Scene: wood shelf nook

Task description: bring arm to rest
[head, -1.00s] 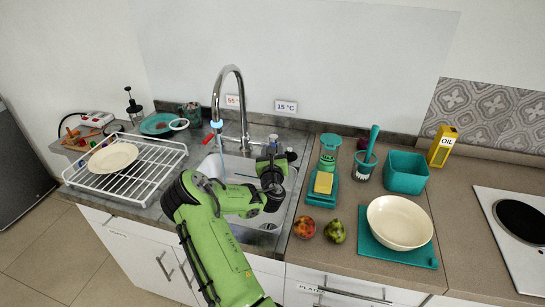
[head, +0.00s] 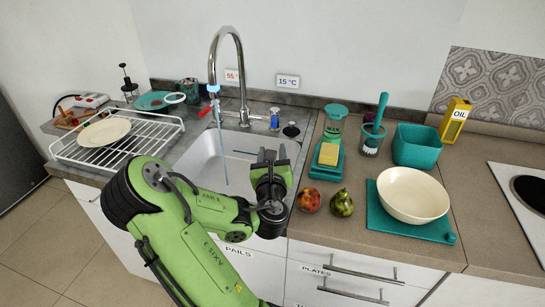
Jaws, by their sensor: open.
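My green arm reaches up from the bottom of the head view. My gripper (head: 268,160) is over the right part of the sink (head: 208,160), with its dark fingers apart and nothing seen between them. The tall chrome faucet (head: 243,75) stands behind it, and a thin bluish stream (head: 221,140) falls from its blue-lit spout into the sink. The gripper is to the right of the stream and apart from it. Part of the sink is hidden behind my arm.
Right of the gripper are a sponge (head: 329,154) on a teal holder, two fruits (head: 342,203), a cream bowl (head: 412,195) on a teal board (head: 437,232) and a teal tub (head: 416,146). A white dish rack (head: 150,146) with a plate (head: 104,132) stands left.

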